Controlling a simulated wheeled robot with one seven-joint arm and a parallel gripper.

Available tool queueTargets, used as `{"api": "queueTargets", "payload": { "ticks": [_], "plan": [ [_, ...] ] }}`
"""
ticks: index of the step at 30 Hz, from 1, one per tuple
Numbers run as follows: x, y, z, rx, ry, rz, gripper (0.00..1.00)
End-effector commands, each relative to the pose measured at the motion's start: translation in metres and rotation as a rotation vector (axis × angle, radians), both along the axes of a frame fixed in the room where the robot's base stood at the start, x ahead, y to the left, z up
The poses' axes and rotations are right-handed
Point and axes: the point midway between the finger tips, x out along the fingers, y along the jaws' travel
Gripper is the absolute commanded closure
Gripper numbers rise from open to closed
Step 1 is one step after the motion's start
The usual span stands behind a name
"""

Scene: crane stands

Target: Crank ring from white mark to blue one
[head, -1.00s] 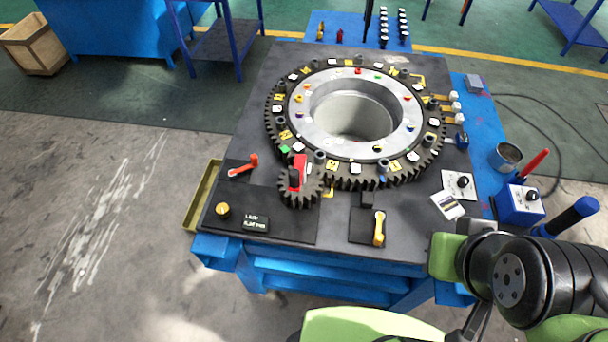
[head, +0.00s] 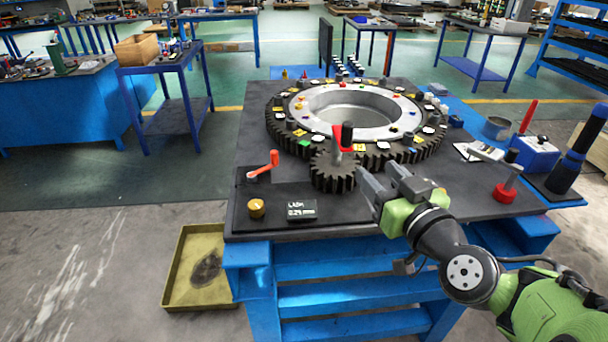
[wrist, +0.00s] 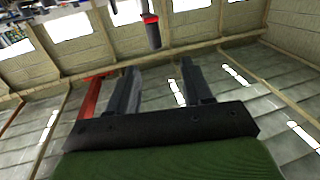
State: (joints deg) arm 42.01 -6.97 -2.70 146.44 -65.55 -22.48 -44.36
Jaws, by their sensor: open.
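The large toothed ring (head: 283,131) lies on the dark bench top, with white, yellow, green and blue tiles around its rim. A small pinion gear (head: 333,178) meshes with the ring's front and carries a crank with a red arm (head: 337,137) and black upright handle (head: 347,134). My gripper (head: 375,172) is open and empty, just right of the pinion and below the handle. The wrist view shows the handle (wrist: 153,33) beyond the open fingers (wrist: 158,66), apart from them.
A red lever (head: 265,165), an orange knob (head: 256,208) and a small display (head: 301,210) are on the bench's left front. A yellow tray (head: 197,265) is at lower left.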

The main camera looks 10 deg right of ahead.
Motion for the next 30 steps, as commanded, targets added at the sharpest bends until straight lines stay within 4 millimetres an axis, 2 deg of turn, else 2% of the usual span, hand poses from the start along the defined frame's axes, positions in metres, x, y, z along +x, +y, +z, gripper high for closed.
{"api": "queueTargets", "payload": {
  "ticks": [3,7,21,25,30],
  "plan": [
    [0.004,-0.01,0.0,0.015,-0.036,-0.028,0.5],
    [0.022,-0.005,0.005,0.016,-0.035,-0.022,0.5],
    [0.133,0.019,0.006,0.015,-0.036,-0.021,0.5],
    [0.151,0.022,0.005,0.014,-0.036,-0.022,0.5],
    [0.157,0.023,0.004,0.015,-0.035,-0.024,0.5]
  ]
}}
